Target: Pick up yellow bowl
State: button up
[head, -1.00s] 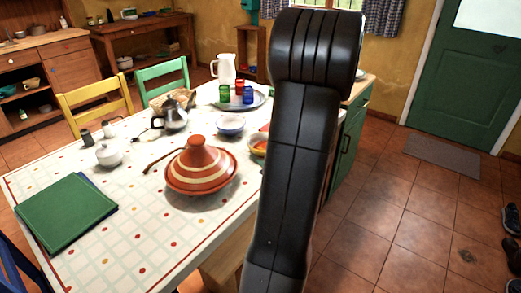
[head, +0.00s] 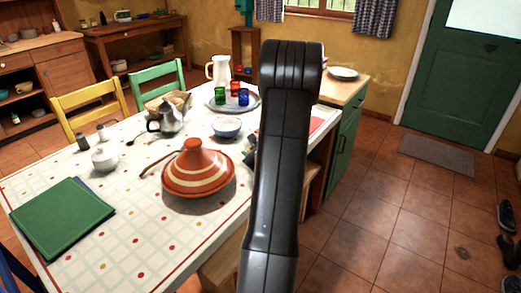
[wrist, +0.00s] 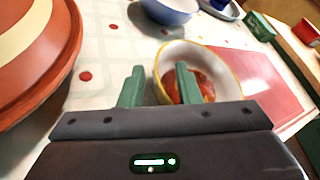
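The yellow bowl (wrist: 229,64) shows in the wrist view, with a yellow rim, a pale inside and red-orange contents or pattern. It stands on the table beside a red board. My gripper (wrist: 159,76) is open, with its two green fingers apart. The right finger overlaps the bowl's opening and the left finger is outside its left edge, so they appear to straddle the near-left rim. I cannot tell whether they touch it. In the head view my arm hides the bowl.
A striped tagine (head: 198,172) stands left of the gripper, also close in the wrist view (wrist: 40,50). A blue bowl (head: 227,129) is just behind. A tray (head: 216,106) with colored glasses, a teapot (head: 168,121) and a green book (head: 62,215) are also on the table (head: 120,245).

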jog(key=shift+w+a+f, duration=0.2)
jog(key=shift+w+a, duration=0.05)
jog(key=shift+w, duration=0.3)
grip_shut()
